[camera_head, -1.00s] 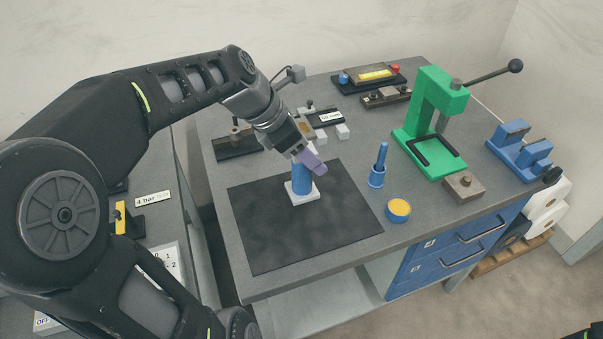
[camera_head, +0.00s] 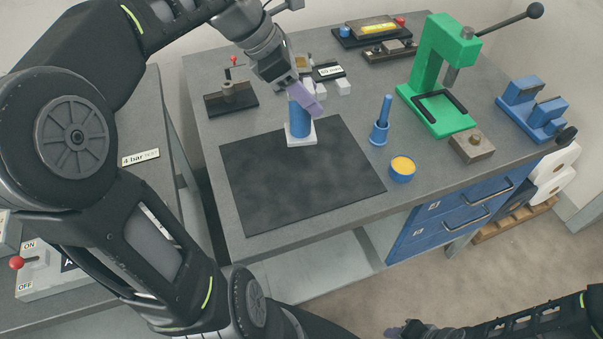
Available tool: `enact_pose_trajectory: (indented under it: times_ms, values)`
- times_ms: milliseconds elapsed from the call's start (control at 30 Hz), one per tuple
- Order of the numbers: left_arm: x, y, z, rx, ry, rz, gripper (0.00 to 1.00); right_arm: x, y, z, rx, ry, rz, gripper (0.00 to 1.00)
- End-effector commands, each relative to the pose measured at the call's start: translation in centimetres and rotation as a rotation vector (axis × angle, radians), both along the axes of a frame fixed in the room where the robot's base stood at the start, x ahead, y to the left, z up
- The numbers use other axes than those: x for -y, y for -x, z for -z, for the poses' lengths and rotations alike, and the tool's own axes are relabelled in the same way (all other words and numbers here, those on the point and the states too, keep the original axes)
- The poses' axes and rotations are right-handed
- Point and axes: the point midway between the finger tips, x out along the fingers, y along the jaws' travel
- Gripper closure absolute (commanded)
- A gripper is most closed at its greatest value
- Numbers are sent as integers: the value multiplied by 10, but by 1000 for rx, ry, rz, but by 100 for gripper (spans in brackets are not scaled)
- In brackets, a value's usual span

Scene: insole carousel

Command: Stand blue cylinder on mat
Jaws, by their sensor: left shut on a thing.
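The blue cylinder (camera_head: 300,118) is upright, with a square white base (camera_head: 301,140) at its lower end. It shows over the back part of the black mat (camera_head: 300,185), near the mat's far edge. I cannot tell whether the base touches the mat. My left gripper (camera_head: 306,97), with purple fingers, reaches down at a slant from the upper left and is shut on the upper part of the cylinder. The fingers hide the cylinder's top. My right gripper (camera_head: 405,331) only partly shows at the bottom edge, and its jaws are unclear.
A blue stand with a peg (camera_head: 380,128) and a blue cup with yellow inside (camera_head: 402,169) are right of the mat. A green press (camera_head: 435,85) stands behind them. White cubes (camera_head: 343,87) and a dark fixture (camera_head: 231,97) are behind the mat. The mat's front is clear.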

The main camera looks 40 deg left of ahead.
Motion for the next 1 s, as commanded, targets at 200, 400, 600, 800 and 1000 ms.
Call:
enact_pose_trajectory:
  times_ms: [200,400,600,800,1000]
  values:
    - [6,17,-18,-5,-3,168,100,-1,-1,-1,4,-1,-3,64]
    - [7,18,-17,-3,-5,178,100,-1,-1,-1,4,-1,-4,64]
    - [7,18,-12,-5,-4,177,100,-1,-1,-1,4,-1,-3,64]
    - [7,19,18,-7,-2,174,100,-1,-1,1,4,-1,-3,64]
    - [7,18,44,-4,-3,176,100,-1,-1,1,4,-1,-3,64]
